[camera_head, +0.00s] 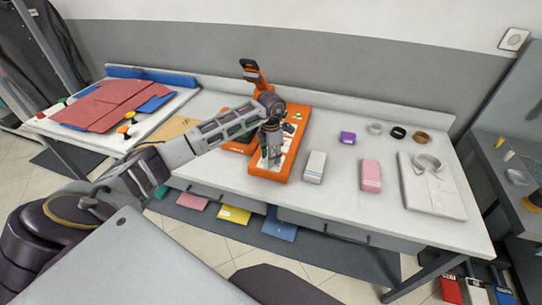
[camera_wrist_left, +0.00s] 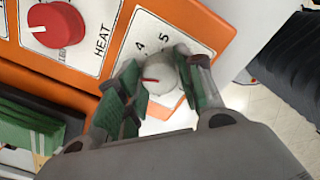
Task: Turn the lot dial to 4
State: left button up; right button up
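The lot dial (camera_wrist_left: 160,76) is a round grey knob with a red pointer mark, on a white plate of the orange machine (camera_head: 265,172). The printed numbers 4 and 5 show above the knob in the left wrist view; its pointer lies toward the left, below the 4. My left gripper (camera_wrist_left: 158,80) has its green-padded fingers on either side of the knob, very close to it. Whether both pads touch it I cannot tell. In the head view my left gripper (camera_head: 271,158) hides the dial. My right gripper is out of view.
A red knob (camera_wrist_left: 55,22) marked HEAT sits beside the dial plate. Red cloth (camera_head: 103,103) lies at left.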

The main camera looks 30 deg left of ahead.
pick_arm(q)
jog(key=c, duration=0.5)
jog(key=shift+o, duration=0.2)
